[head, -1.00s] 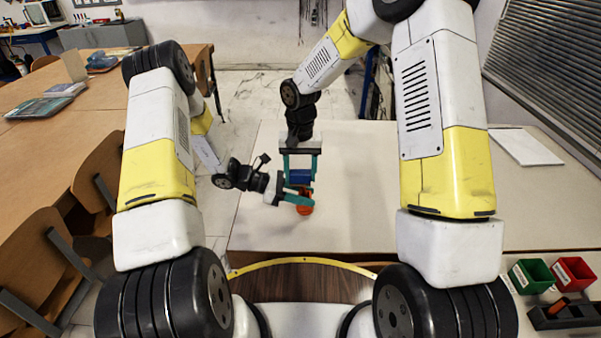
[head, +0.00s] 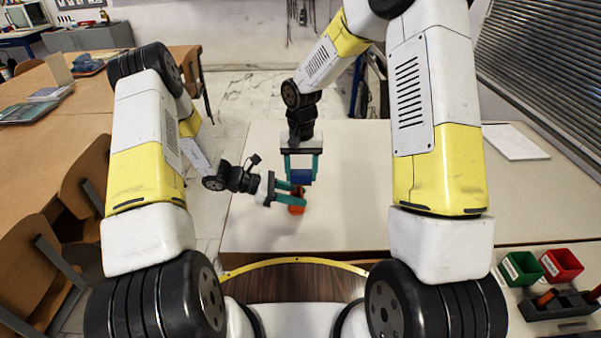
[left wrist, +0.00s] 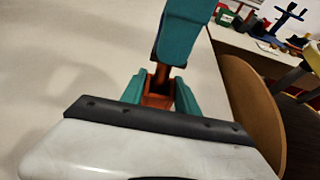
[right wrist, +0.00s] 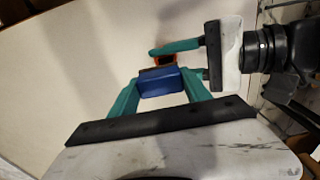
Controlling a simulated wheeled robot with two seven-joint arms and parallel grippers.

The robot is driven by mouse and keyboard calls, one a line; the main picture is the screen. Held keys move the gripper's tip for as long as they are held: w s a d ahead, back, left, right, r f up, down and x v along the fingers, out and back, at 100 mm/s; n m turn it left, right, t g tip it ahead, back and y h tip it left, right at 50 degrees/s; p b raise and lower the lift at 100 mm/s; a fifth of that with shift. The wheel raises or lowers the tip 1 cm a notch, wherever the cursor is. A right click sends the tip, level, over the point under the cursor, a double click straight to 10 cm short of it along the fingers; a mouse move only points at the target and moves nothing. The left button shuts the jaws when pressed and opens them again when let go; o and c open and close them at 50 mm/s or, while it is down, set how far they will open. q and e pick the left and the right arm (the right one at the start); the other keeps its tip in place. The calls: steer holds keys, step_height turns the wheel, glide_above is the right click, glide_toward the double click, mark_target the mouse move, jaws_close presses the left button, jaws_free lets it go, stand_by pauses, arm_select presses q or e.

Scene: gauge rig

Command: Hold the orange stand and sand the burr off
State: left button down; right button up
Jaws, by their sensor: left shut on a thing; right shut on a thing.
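The orange stand (head: 296,210) is held above the pale table by my left gripper (head: 290,193), which is shut on it from the left. Only parts of the stand show between the fingers, also in the left wrist view (left wrist: 157,92). My right gripper (head: 301,179) points down and is shut on a blue block (head: 300,175), just above the left fingers in the head view. In the right wrist view the blue block (right wrist: 165,83) lies near the orange stand (right wrist: 160,62); I cannot tell whether they touch. No burr can be made out.
The pale table (head: 345,220) is clear around the grippers. At right stand a green bin (head: 523,270), a red bin (head: 562,265) and a dark holder (head: 560,304) with orange-handled items. A white sheet (head: 515,142) lies at the back right. Wooden chairs (head: 40,260) stand at left.

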steer(key=shift+s+a+f, duration=0.1)
steer(key=shift+s+a, duration=0.05)
steer(key=shift+a, duration=0.65)
steer(key=shift+s+a+f, duration=0.1)
steer(key=shift+a, duration=0.65)
steer(key=shift+d+f, duration=0.1)
steer(key=shift+d, duration=1.75)
steer(key=shift+a, duration=1.8)
